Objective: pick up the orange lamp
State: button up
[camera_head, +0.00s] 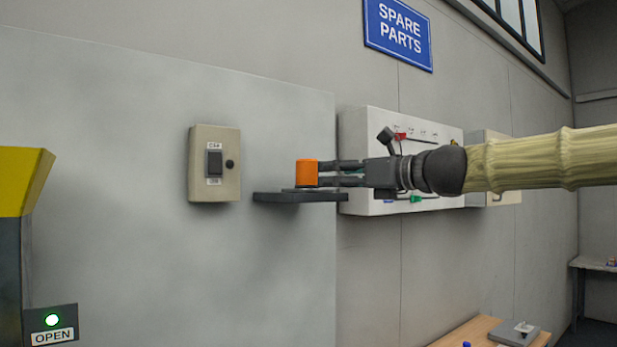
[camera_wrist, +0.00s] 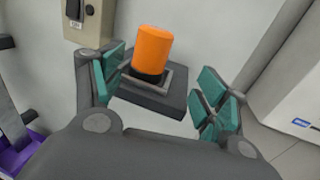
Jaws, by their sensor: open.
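The orange lamp (camera_head: 307,173) is a short upright cylinder on a small dark shelf (camera_head: 275,198) fixed to the grey wall. It also shows in the wrist view (camera_wrist: 153,48), with a black base in a grey frame on the shelf (camera_wrist: 172,105). My gripper (camera_head: 318,173) reaches in from the right, level with the lamp. In the wrist view, its teal-padded fingers (camera_wrist: 162,91) are spread wide. The lamp stands just beyond and between them, nearer the left finger. No contact with the lamp is clear.
A beige switch box (camera_head: 214,163) is on the wall left of the shelf. A white panel (camera_head: 385,125) with coloured parts is behind my arm. A yellow-topped post (camera_head: 22,180) stands at far left. A wooden table (camera_head: 480,333) is low at right.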

aim_at(317, 173)
jog(key=shift+w+a+r, duration=0.1)
jog(key=shift+a, duration=0.35)
jog(key=shift+w+a+r, duration=0.1)
jog(key=shift+a, duration=0.3)
jog(key=shift+w+a+f, duration=0.15)
jog(key=shift+w+a, duration=0.4)
jog(key=shift+w, duration=0.15)
jog(key=shift+a+r+p, duration=0.2)
jog(key=shift+a+p, duration=0.15)
jog(key=shift+p, duration=0.05)
jog(key=shift+p+x, duration=0.4)
jog(key=shift+x, duration=1.65)
jog(key=shift+s+a, duration=0.15)
jog(key=shift+c, duration=0.5)
jog(key=c, duration=1.1)
jog(key=shift+o, duration=0.2)
